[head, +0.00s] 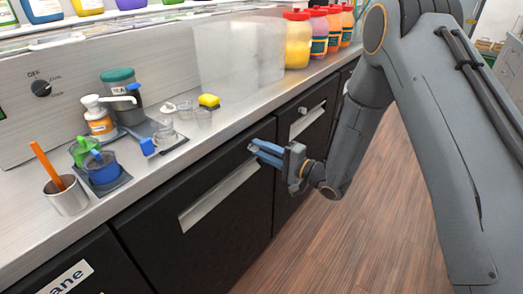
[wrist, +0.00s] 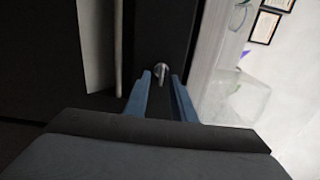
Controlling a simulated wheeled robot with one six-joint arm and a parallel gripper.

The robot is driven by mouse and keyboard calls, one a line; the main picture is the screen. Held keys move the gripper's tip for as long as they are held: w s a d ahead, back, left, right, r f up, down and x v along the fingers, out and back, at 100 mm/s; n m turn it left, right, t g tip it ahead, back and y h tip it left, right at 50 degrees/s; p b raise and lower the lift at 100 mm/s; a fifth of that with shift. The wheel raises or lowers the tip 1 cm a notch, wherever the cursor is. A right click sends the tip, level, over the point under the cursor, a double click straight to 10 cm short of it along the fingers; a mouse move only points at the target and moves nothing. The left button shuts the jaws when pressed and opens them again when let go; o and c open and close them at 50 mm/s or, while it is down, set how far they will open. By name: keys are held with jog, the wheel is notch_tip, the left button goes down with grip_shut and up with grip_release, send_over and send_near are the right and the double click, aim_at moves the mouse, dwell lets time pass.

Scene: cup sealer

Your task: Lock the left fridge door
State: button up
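The left fridge door (head: 155,230) is a black panel under the counter and looks shut. Its long silver handle (head: 220,195) is also the pale strip at the left of the wrist view (wrist: 97,45). My gripper (head: 258,150) is at the door's upper right corner, just below the counter edge. In the wrist view its two blue fingers (wrist: 161,88) are apart, with nothing held. A small silver lock (wrist: 160,70) on the dark door shows just beyond and between the fingertips. I cannot tell if they touch it. In the head view my gripper hides this lock.
The right fridge door (head: 290,165) has its own silver lock (head: 303,110) and handle (head: 307,122). The steel counter (head: 235,115) overhangs close above my gripper. The wooden floor (head: 350,240) is clear.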

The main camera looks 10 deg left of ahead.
jog(key=b+v, duration=0.1)
jog(key=v, duration=0.6)
jog(key=shift+s+d, duration=0.15)
jog(key=shift+d, duration=0.2)
jog(key=w+d+n+t+h, duration=0.1)
jog(key=w+d+t+h, duration=0.2)
jog(key=w+d+h, duration=0.45)
jog(key=s+d+n+g+h, duration=0.1)
jog(key=s+d+h, duration=0.15)
jog(key=d, duration=0.45)
jog(key=s+d+g+h, duration=0.1)
jog(key=s+d+h, duration=0.1)
jog(key=d+h, duration=0.3)
jog(key=s+d+r+n+g, duration=0.1)
jog(key=s+d+g, duration=0.3)
jog(key=s, duration=0.9)
jog(key=s+d+r+n+g+h, duration=0.1)
jog(key=s+d+r+g, duration=0.2)
jog(key=s, duration=0.9)
jog(key=d, duration=0.3)
jog(key=shift+s+n+g+h, duration=0.3)
jog(key=shift+s+g, duration=0.1)
jog(key=shift+d, duration=0.2)
